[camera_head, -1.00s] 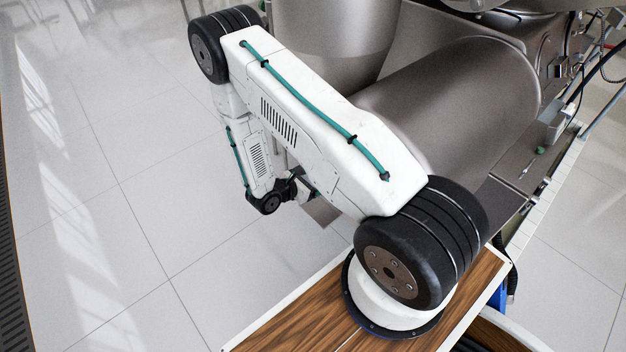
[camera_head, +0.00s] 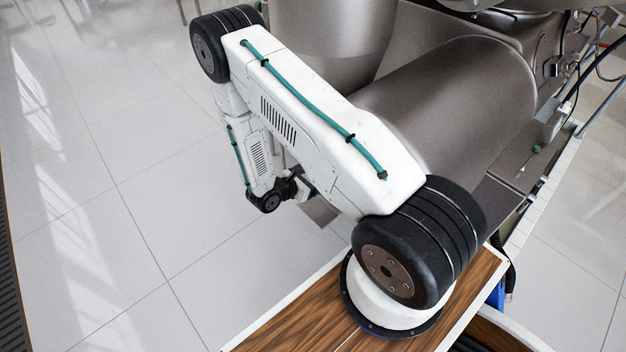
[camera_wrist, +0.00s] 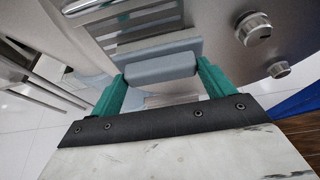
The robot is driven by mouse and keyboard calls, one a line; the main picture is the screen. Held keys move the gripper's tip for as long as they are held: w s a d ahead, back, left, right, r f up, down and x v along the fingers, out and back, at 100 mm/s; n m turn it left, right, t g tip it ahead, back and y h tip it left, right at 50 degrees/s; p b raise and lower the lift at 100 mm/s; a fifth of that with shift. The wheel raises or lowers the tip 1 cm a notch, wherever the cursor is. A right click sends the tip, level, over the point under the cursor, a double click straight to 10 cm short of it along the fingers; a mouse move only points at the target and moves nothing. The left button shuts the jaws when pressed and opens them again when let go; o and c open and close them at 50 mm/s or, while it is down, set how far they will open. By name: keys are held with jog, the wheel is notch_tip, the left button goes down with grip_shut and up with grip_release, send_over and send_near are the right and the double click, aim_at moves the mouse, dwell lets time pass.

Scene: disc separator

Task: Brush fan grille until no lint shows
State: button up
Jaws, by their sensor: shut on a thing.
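In the wrist view, my gripper (camera_wrist: 161,76) has two green fingers shut on a smooth blue-grey block (camera_wrist: 160,67), which looks like the brush's handle. Its bristles cannot be made out for certain. Just beyond the block is a slatted metal panel (camera_wrist: 150,22) that may be the fan grille. The brush looks close to this panel, but I cannot tell whether they touch. No lint can be made out at this size.
The large brushed-metal machine (camera_head: 450,95) fills the upper right of the head view, close beside my arm. In the wrist view, two round knobs (camera_wrist: 254,28) stick out from a metal face at the right. Open tiled floor (camera_head: 110,200) lies to the left.

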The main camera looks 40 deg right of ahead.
jog(key=w, duration=0.4)
jog(key=shift+a, duration=0.1)
jog(key=shift+s, duration=0.15)
jog(key=shift+s+d, duration=0.2)
jog(key=shift+s, duration=1.7)
jog(key=a, duration=0.7)
jog(key=shift+s, duration=0.1)
